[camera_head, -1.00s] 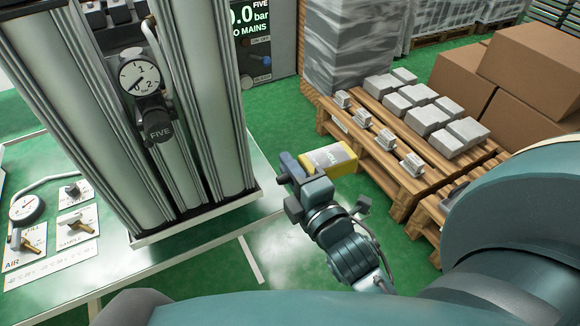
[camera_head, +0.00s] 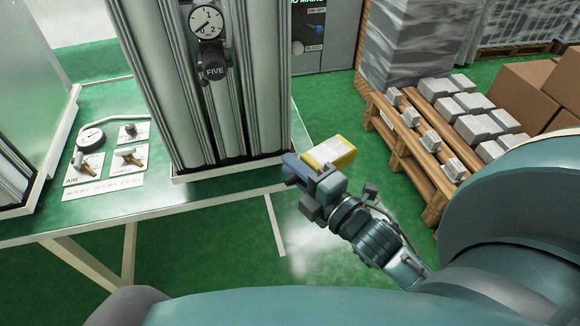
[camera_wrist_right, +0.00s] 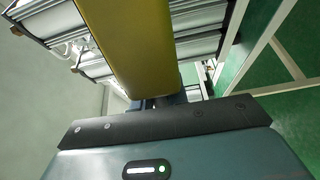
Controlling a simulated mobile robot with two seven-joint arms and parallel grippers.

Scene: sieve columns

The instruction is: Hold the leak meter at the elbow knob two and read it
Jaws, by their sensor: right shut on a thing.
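The leak meter, a yellow box with a pale face (camera_head: 330,151), is in my right gripper (camera_head: 316,172) in the head view. The gripper is shut on it and holds it in the air, just right of the column unit's base. In the right wrist view the meter's yellow side (camera_wrist_right: 130,50) rises from between the fingers. Its reading cannot be made out. A black knob marked FIVE (camera_head: 214,72) sits below a round dial (camera_head: 206,22) on the near column unit. No knob marked two can be made out. My left gripper is not in view.
The column unit (camera_head: 262,95) stands on a green bench with a pale edge (camera_head: 150,212). A gauge (camera_head: 90,139) and brass valves lie on the bench at left. A pallet with grey blocks (camera_head: 432,150) stands at right. Green floor is clear between.

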